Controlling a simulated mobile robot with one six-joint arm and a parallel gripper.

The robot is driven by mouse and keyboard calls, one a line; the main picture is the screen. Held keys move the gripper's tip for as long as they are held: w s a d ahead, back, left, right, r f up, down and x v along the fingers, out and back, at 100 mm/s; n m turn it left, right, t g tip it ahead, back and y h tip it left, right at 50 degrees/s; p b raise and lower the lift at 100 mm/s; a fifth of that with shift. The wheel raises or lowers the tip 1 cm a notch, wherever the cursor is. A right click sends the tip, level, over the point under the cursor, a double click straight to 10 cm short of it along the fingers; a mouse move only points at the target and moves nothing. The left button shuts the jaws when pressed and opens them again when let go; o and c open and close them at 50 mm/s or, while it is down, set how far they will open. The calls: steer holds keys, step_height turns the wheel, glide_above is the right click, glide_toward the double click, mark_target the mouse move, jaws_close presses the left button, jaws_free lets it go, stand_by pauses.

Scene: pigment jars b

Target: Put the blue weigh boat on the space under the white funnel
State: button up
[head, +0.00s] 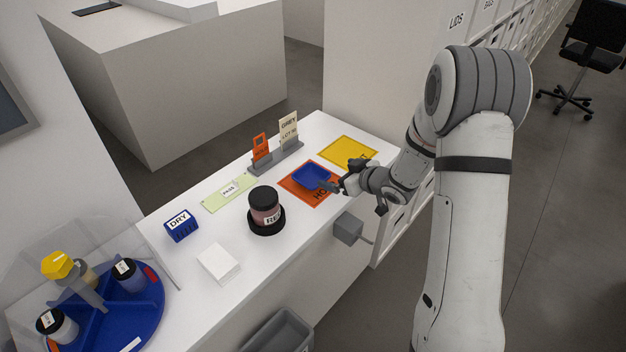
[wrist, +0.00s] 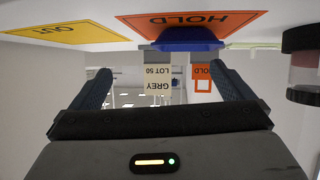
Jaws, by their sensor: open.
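The blue weigh boat (head: 313,176) is a shallow tray on the orange HOLD mat (head: 298,190) on the white counter. In the wrist view, which looks upside down, the weigh boat (wrist: 180,46) shows near the top against the HOLD mat (wrist: 190,20). My gripper (head: 333,185) is at the boat's right edge in the head view. Its two fingers (wrist: 160,70) are apart with nothing seen gripped between them. Whether they touch the boat is unclear. I cannot make out a white funnel or the space under it in either view.
A dark-lidded jar (head: 265,207) stands in front-left of the mat. A yellow mat (head: 340,150), a card rack (head: 277,160), a pale green mat (head: 222,199), a blue DRY block (head: 181,226) and a white square (head: 218,263) share the counter. A blue carousel (head: 150,310) holds jars at left.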

mark_target(303, 174)
steer(key=shift+s+a+f+n+g+y, duration=0.2)
steer(key=shift+a+f+y, duration=0.25)
steer(key=shift+f, duration=0.2)
steer(key=shift+s+a+f+n+g+y, duration=0.1)
steer(key=shift+s+a+f+n+y, duration=0.1)
steer(key=shift+a+f+y, duration=0.3)
steer(key=shift+a+f, duration=0.25)
steer(key=shift+f, duration=0.05)
steer(key=x, duration=0.2)
steer(key=p+x, duration=0.1)
steer(key=x, duration=0.2)
steer(key=r+x, duration=0.1)
steer(key=x, duration=0.1)
steer(key=shift+w+a+p, duration=0.1)
steer(key=shift+a+p, duration=0.25)
steer(key=shift+a, duration=0.15)
steer(key=shift+c, duration=0.2)
steer(key=c, duration=1)
